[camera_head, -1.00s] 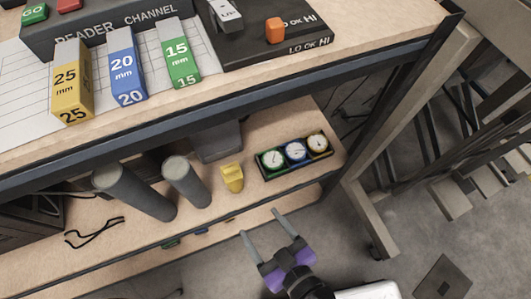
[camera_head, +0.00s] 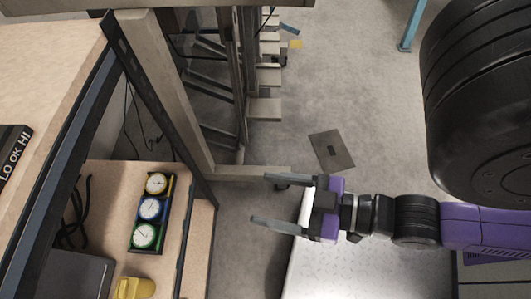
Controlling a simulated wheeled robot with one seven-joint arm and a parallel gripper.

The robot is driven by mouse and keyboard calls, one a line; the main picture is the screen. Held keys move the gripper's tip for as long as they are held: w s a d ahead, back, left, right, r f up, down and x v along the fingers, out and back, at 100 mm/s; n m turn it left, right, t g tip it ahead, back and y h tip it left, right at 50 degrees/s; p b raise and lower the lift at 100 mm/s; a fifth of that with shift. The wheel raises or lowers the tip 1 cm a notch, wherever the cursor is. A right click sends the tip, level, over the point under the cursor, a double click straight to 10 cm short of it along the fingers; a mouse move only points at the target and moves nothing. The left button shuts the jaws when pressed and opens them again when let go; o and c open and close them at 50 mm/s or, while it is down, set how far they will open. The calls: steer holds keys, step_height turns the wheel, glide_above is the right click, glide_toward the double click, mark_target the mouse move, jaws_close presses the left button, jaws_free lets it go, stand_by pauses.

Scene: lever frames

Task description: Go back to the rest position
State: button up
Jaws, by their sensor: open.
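My gripper (camera_head: 268,202) is open and empty in the head view, pointing left. Its two grey fingers are spread apart, with purple parts at their base. It hangs over the gap between the bench on the left and a pale metal plate, apart from everything. My purple and black arm reaches in from the right edge.
A bench top (camera_head: 60,45) stands at left. Its lower shelf (camera_head: 110,185) holds a tray of three dial gauges (camera_head: 152,209) and a yellow object (camera_head: 134,288). A grey-beige frame (camera_head: 165,80) stands behind. Open floor (camera_head: 360,85) lies at upper middle, with a flat plate (camera_head: 331,151).

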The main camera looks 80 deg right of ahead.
step_height(320, 180, up, 24)
steer(key=p, duration=2.3)
steer(key=shift+f+p, duration=0.2)
steer(key=shift+p, duration=0.1)
